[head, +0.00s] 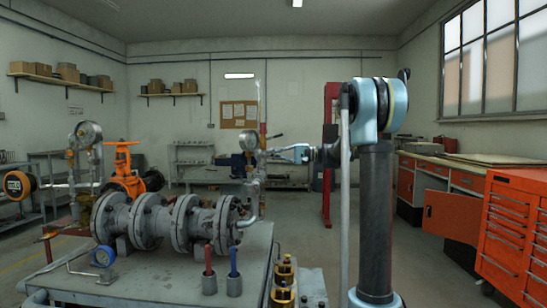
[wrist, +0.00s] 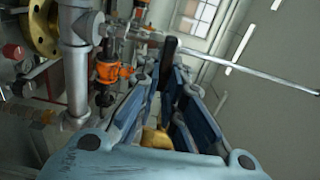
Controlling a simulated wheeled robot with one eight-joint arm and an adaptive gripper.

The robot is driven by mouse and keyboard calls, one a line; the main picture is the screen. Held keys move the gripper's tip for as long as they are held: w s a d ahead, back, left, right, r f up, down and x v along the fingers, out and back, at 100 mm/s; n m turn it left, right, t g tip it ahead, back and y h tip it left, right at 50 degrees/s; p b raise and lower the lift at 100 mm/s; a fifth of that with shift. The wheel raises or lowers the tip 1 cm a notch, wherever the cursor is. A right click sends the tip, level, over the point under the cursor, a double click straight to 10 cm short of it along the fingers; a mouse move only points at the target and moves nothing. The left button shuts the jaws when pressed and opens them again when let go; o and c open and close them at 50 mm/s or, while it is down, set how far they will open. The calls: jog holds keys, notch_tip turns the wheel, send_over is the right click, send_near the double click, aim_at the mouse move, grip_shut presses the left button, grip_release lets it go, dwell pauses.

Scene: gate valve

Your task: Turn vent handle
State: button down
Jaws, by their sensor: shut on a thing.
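My gripper (head: 274,153) reaches in from the right, level, at the upright pipe end of the valve assembly. In the wrist view its blue fingers (wrist: 170,72) are closed in around the handle. The exact contact is partly hidden by the fingers.
A flanged grey pipe (head: 178,222) lies on the bench (head: 190,275). A red and a blue screwdriver (head: 233,262) stand upright in front. A thin metal rod (wrist: 255,70) crosses the wrist view.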

jog(key=shift+f+m, duration=0.15)
jog(key=shift+m, duration=0.15)
jog(key=c, duration=1.7)
grip_release()
jog(key=shift+w+d, duration=0.1)
jog(key=shift+w, duration=0.05)
jog(key=d, duration=1.2)
jog(key=shift+s, duration=0.25)
jog(key=shift+f, duration=0.1)
